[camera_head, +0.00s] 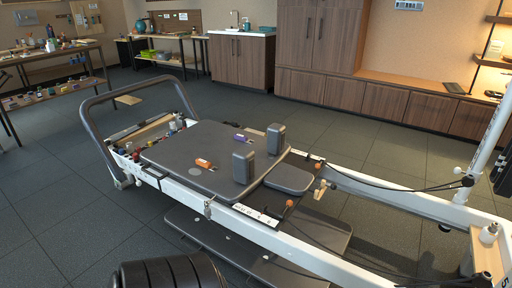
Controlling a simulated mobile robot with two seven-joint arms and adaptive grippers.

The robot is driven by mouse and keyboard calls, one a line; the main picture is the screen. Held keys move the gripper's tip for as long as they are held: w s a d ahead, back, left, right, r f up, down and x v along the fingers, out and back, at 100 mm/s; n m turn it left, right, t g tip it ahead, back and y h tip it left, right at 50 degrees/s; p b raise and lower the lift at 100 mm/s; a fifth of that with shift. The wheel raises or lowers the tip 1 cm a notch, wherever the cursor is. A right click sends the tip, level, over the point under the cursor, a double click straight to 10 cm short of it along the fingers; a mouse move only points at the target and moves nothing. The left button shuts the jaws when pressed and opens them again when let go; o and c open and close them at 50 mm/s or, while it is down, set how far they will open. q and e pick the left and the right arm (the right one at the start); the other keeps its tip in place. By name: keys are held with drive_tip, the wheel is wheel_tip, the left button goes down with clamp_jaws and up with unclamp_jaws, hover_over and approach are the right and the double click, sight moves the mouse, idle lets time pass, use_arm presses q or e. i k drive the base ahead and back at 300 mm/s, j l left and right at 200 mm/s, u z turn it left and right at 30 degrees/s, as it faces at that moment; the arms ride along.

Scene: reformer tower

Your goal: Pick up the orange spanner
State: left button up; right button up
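A small orange object (203,163) lies on the dark padded carriage (185,148) of the reformer, left of the near shoulder block. It has a pale patch and a darker right end; it is too small to tell whether it is the spanner. A small purple object (241,138) lies farther back on the same pad. Neither of my grippers is in view.
Two upright grey shoulder blocks, the near one (243,168) and the far one (276,139), stand on the carriage. A dark foot bar (135,86) rises at the left. A black ribbed shape (170,272) fills the bottom edge. Open floor (65,215) lies at the left.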

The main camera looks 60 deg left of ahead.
sight(201, 162)
drive_tip(key=u, duration=2.45)
